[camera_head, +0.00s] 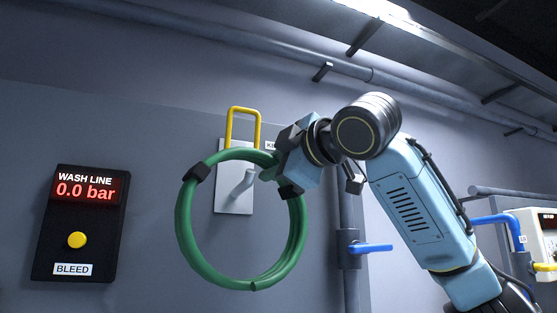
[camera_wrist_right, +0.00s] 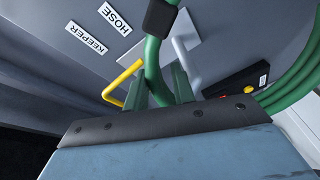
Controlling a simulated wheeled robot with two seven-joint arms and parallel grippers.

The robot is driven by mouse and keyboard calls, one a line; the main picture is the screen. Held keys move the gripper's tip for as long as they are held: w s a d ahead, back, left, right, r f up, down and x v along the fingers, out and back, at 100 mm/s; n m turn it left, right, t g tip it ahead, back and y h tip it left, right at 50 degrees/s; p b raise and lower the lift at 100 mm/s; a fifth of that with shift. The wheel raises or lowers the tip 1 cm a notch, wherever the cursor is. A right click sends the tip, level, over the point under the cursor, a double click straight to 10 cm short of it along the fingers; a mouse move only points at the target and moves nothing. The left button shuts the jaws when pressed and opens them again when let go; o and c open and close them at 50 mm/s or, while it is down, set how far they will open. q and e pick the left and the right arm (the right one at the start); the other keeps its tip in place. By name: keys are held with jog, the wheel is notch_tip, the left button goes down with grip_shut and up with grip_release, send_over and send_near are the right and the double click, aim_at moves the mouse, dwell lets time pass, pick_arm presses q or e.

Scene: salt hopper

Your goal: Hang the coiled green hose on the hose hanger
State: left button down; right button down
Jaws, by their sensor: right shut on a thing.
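The coiled green hose (camera_head: 184,232) hangs upright with black straps around it. My right gripper (camera_head: 272,172) is shut on the upper right of the coil; in the wrist view the fingers (camera_wrist_right: 167,88) pinch the green hose (camera_wrist_right: 153,60). The hose hanger is a pale plate (camera_head: 232,205) on the wall with a light grey peg (camera_head: 243,183). The peg shows through the coil's opening, below its top. I cannot tell whether it passes into the coil. The yellow keeper bar (camera_head: 231,124) stands up above the plate. My left gripper is out of view.
A black wash line panel (camera_head: 78,222) reading 0.0 bar, with a yellow button (camera_head: 76,240), is on the wall at left. A vertical pipe with a blue valve handle (camera_head: 371,248) is right of the coil. Pipes run overhead.

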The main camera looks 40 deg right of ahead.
jog(key=shift+w+d+p, duration=0.2)
jog(key=shift+w+d, duration=0.05)
jog(key=shift+w, duration=0.7)
jog(key=shift+w+d+p, duration=0.2)
jog(key=shift+w+d, duration=0.05)
jog(key=shift+w, duration=0.7)
jog(key=shift+w+d+f+b, duration=0.1)
jog(key=shift+w+f+b, duration=0.2)
jog(key=shift+f, duration=0.3)
jog(key=shift+w+d+f+b, duration=0.15)
jog(key=shift+w+f, duration=0.2)
jog(key=shift+f, duration=0.2)
jog(key=shift+w+a+f, duration=0.1)
jog(key=shift+a+f, duration=0.05)
jog(key=shift+f, duration=0.05)
jog(key=c, duration=1.1)
grip_release()
jog(key=s+b, duration=0.1)
jog(key=s, duration=0.5)
jog(key=s+b, duration=0.2)
jog(key=s, duration=0.5)
jog(key=shift+s+d+r, duration=0.1)
jog(key=shift+s+d, duration=0.1)
jog(key=shift+s, duration=0.1)
